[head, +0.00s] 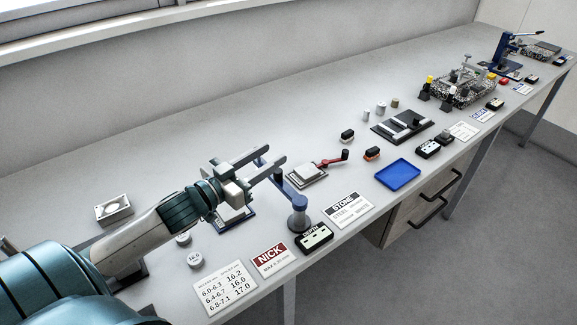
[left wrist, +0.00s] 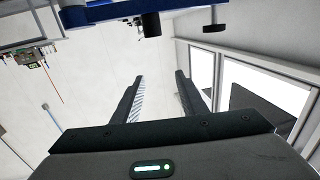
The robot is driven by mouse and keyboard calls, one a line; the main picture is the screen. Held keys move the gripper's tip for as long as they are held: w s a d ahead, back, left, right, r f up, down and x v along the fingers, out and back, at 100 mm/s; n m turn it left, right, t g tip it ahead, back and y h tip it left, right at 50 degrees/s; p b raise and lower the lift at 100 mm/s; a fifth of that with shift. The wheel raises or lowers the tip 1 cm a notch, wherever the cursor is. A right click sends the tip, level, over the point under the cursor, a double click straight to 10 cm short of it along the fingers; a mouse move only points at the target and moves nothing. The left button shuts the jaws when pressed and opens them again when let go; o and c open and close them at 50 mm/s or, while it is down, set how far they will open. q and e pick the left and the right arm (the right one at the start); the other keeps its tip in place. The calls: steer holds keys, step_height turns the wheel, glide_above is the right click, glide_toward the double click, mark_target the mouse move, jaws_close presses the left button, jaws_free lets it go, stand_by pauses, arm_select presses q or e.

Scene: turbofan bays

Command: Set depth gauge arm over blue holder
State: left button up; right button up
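The depth gauge arm (head: 283,184) is a blue bar. It runs up and left from a grey round post (head: 298,221) toward my left gripper. My left gripper (head: 271,155) is open, its two fingers beside the far end of the bar. In the left wrist view a blue bar (left wrist: 110,11) with a black cylinder under it crosses the top, beyond the open fingers (left wrist: 161,85), with nothing gripped between them. A blue-edged holder (head: 236,221) stands on the bench below the gripper, partly hidden by it. My right gripper is not in view.
A black DEPTH readout (head: 314,237) and a red NICK card (head: 271,258) lie near the front edge. A plate with a red-handled arm (head: 308,176) and a blue tray (head: 398,175) are to the right. A white block (head: 114,210) stands at left. The bench's rear strip is clear.

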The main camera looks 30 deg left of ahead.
mark_target(274, 177)
arm_select(q)
step_height(274, 177, down, 8)
steer(key=shift+p, duration=0.5)
steer(key=p+x, duration=0.2)
steer(key=x, duration=0.5)
steer(key=shift+w, duration=0.25)
jaws_close()
